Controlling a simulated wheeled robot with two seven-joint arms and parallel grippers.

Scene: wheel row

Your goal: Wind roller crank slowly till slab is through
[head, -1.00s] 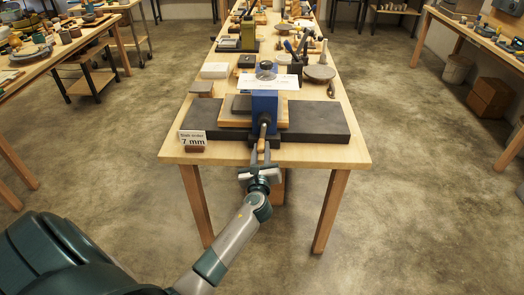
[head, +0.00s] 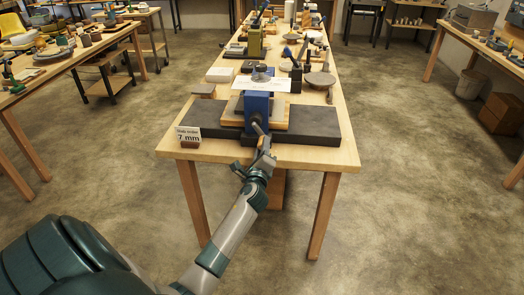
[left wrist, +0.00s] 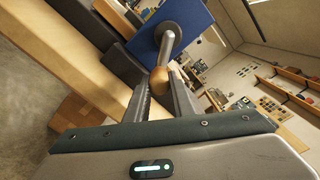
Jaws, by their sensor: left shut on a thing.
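The blue roller (head: 258,114) stands at the near side of the table, with its crank facing me. The crank's metal arm (head: 258,129) points down and slightly right; it also shows in the left wrist view (left wrist: 171,40). My left gripper (head: 262,148) is shut on the wooden crank handle (left wrist: 159,80), which sits between its fingertips in the left wrist view. A grey slab (head: 238,106) lies on a wooden board (head: 229,117) at the roller; part is hidden behind the roller. My right gripper is not in view.
A long dark block (head: 315,126) lies under the roller along the near edge of the wooden table (head: 345,155). A "7 mm" card (head: 188,135) stands at the front left. Pots and tools crowd the table farther back.

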